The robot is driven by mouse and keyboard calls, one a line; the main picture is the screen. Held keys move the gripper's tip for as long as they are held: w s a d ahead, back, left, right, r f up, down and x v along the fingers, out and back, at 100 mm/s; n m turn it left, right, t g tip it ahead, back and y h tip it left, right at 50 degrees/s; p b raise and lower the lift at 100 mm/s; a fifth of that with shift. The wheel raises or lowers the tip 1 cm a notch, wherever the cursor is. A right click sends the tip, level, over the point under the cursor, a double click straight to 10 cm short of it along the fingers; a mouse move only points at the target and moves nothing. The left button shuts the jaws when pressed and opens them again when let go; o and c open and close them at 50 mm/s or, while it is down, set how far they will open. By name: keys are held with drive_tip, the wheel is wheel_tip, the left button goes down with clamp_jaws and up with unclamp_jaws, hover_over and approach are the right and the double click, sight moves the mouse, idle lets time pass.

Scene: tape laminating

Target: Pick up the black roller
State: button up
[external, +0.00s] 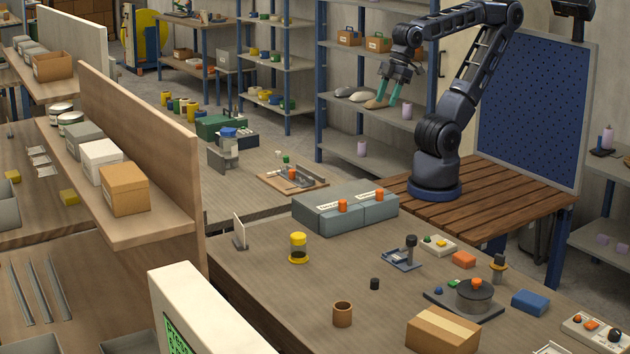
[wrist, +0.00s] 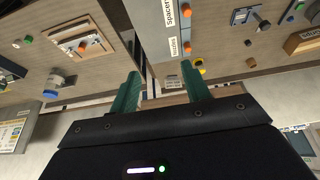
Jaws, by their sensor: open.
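A small black cylinder (external: 374,284), which looks like the black roller, stands on the brown workbench (external: 270,275) in the external view. It sits behind a brown cup (external: 342,314) and to the right of a yellow-capped jar (external: 299,247).
A grey two-part box (external: 345,206) with orange knobs stands at the bench's back edge. A grey fixture with a black knob (external: 404,252), a dark turntable (external: 465,300), a cardboard box (external: 443,330) and a blue block (external: 530,302) occupy the right side. Bare bench surrounds the cylinder.

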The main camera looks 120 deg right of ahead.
drive_tip(key=w+a+r+n+g, duration=0.1)
drive_tip(key=w+a+n, duration=0.45)
drive_tip(key=w, duration=0.75)
drive_tip(key=n+g, duration=0.4)
drive_tip(key=n, duration=0.8)
hover_over(375, 280)
drive_tip(key=shift+m, duration=0.25)
wheel_tip(375, 280, down, 29)
drive_tip(key=shift+s+a+f, duration=0.1)
drive_tip(key=shift+s+a, duration=0.05)
drive_tip(key=shift+w+f, duration=0.2)
drive_tip(key=shift+f, duration=2.65)
drive_tip(key=shift+c, duration=0.2)
